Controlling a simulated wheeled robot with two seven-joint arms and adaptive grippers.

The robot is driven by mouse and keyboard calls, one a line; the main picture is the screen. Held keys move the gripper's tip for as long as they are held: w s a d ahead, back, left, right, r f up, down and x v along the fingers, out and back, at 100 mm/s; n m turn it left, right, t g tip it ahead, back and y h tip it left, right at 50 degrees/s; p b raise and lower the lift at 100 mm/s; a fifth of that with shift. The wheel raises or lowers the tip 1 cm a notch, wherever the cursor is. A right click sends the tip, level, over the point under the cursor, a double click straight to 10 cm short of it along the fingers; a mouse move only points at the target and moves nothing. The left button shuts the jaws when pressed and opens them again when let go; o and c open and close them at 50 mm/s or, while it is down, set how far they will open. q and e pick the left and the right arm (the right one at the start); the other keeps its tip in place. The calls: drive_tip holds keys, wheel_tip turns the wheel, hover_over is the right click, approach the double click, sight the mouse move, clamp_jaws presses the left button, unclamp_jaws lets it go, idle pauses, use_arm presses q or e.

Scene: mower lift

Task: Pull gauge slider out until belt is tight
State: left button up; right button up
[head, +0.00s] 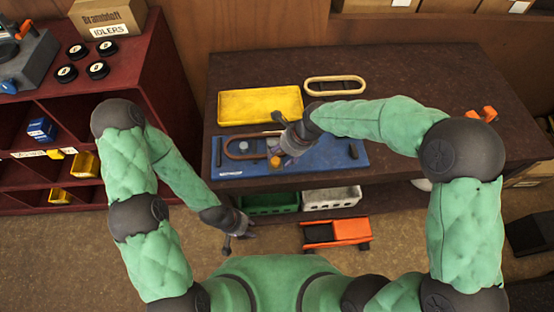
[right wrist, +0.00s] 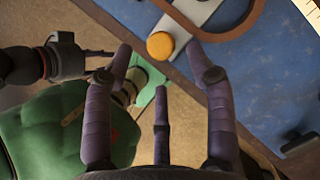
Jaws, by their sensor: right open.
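The blue gauge board (head: 320,158) lies on the dark bench, with a brown belt (head: 232,154) looped on it. The pale slider (right wrist: 188,18) carries an orange-yellow knob (head: 274,161) near the board's front edge. In the right wrist view the knob (right wrist: 160,45) shows between the spread fingertips of my right gripper (right wrist: 158,52), with gaps on both sides. My right gripper (head: 289,143) hides part of the board and belt in the head view. My left gripper (head: 236,233) hangs low in front of the bench, away from the board; its finger state is unclear.
Green (head: 270,204) and white (head: 331,198) baskets sit under the bench. An orange mower model (head: 335,233) stands on the floor. A red shelf (head: 150,80) stands left.

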sight(276, 160)
drive_tip(key=shift+b+x, duration=0.45)
drive_tip(key=shift+x, duration=1.9)
drive_tip(key=shift+r, duration=0.1)
clamp_jaws()
drive_tip(key=shift+d, duration=0.1)
